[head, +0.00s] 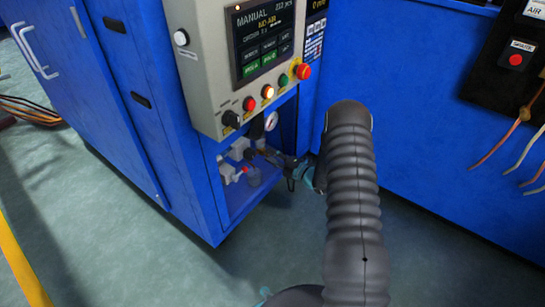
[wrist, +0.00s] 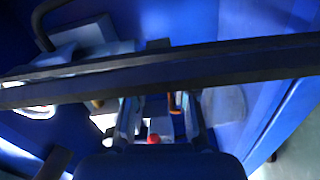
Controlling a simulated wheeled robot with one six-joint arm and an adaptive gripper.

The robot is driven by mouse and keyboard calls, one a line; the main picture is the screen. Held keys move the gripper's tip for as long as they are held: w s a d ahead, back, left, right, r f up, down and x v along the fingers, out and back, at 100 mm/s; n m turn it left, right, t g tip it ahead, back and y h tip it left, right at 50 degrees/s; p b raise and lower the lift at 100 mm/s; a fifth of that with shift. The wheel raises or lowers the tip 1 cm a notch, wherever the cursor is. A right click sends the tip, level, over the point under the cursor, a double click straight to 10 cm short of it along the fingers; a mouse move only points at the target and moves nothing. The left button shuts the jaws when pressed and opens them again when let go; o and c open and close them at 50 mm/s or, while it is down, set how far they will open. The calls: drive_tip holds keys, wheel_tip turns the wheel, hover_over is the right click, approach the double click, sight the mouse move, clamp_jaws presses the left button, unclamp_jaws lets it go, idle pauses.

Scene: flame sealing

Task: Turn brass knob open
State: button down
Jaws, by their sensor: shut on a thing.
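My gripper (head: 275,158) reaches from the right into the open lower recess of the blue cabinet, below the control box. Its two fingers (wrist: 160,118) show in the wrist view, on either side of the fittings in the recess. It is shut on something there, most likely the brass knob. The knob itself is mostly hidden; only a small brown-orange bit (wrist: 175,105) shows between the fingers. I cannot tell how far the knob is turned.
The grey control box (head: 215,75) hangs just above the recess. A pressure gauge (head: 271,121), a red-handled fitting (head: 243,170) and pale valve blocks crowd the recess. A dark bar (wrist: 230,62) crosses the wrist view close to the camera. The green floor (head: 130,235) in front is clear.

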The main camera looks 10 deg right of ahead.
idle(0.4)
drive_tip(key=c, duration=0.9)
unclamp_jaws()
drive_tip(key=shift+c, duration=0.2)
drive_tip(key=shift+d, duration=0.1)
drive_tip(key=v, duration=1.1)
drive_tip(key=shift+s+d, duration=0.3)
